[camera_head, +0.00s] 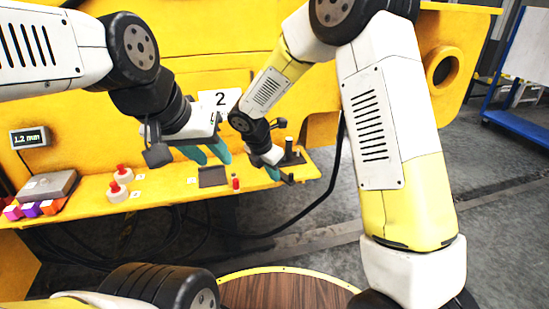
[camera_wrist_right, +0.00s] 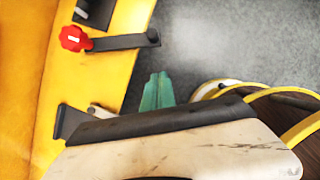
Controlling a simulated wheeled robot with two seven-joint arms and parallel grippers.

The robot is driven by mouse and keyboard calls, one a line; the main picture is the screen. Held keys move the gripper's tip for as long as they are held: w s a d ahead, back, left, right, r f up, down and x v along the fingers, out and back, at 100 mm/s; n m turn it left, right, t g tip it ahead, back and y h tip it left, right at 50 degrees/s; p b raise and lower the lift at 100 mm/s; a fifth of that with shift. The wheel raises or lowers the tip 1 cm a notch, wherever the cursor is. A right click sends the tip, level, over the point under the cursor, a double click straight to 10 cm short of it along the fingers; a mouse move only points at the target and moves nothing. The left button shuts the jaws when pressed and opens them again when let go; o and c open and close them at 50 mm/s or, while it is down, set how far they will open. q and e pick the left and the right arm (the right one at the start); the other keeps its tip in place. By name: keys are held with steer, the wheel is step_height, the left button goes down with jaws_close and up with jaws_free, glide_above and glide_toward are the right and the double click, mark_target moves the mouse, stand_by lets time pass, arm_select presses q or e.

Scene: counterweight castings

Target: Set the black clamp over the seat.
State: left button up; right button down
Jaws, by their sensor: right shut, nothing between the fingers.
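A black bar (camera_wrist_right: 122,42) shows in the right wrist view, with a red knob (camera_wrist_right: 73,38) at one end and a dark round stub at the other. It looks like the black clamp and juts past the yellow ledge's edge. The red knob also shows in the head view (camera_head: 235,183). My right gripper (camera_wrist_right: 157,78) has its teal fingers together and empty, apart from the bar and below it in that view; it also shows in the head view (camera_head: 273,174). My left gripper (camera_head: 208,155) is open and empty above the ledge. I cannot tell which part is the seat.
The yellow ledge (camera_head: 155,190) carries white pieces with red knobs (camera_head: 118,190), a dark plate (camera_head: 212,176), a grey box (camera_head: 48,186) and coloured blocks (camera_head: 48,206). A round wooden top (camera_head: 285,290) stands in front. A black cable hangs near my right arm.

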mark_target(289, 183)
steer(key=shift+w+d+f, duration=0.9)
steer(key=shift+w, duration=0.15)
steer(key=shift+w+d+f, duration=0.85)
steer(key=shift+w+f, duration=0.05)
steer(key=shift+w, duration=0.15)
steer(key=shift+d, duration=0.1)
